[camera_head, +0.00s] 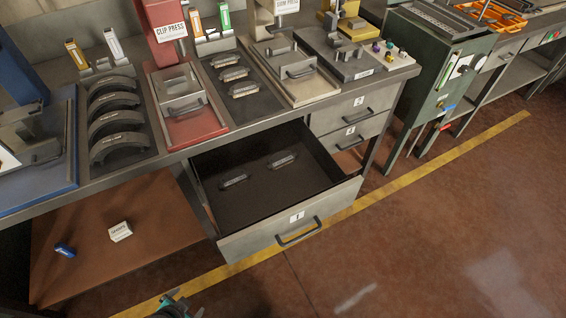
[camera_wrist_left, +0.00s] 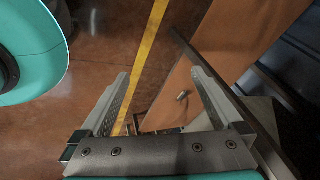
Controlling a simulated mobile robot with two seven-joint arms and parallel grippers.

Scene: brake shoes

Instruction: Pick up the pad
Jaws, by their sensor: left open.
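Two grey pads lie apart in the open drawer (camera_head: 255,210), one at the left (camera_head: 235,181) and one further right (camera_head: 283,160). More pads, such as the middle one (camera_head: 235,74), lie in a row on a dark tray on the bench. My left gripper (camera_head: 173,303) shows only in part at the bottom edge of the head view, in front of the bench and well short of the drawer pads. In the left wrist view my left gripper (camera_wrist_left: 163,105) has its fingers wide apart with nothing between them. My right gripper is in neither view.
The drawer front (camera_head: 292,222) sticks out over the floor. Curved brake shoes (camera_head: 117,147) lie on a tray at the left, beside a red clip press (camera_head: 184,103). A small white box (camera_head: 120,231) and a blue item (camera_head: 65,250) are on the lower shelf. Floor at right is clear.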

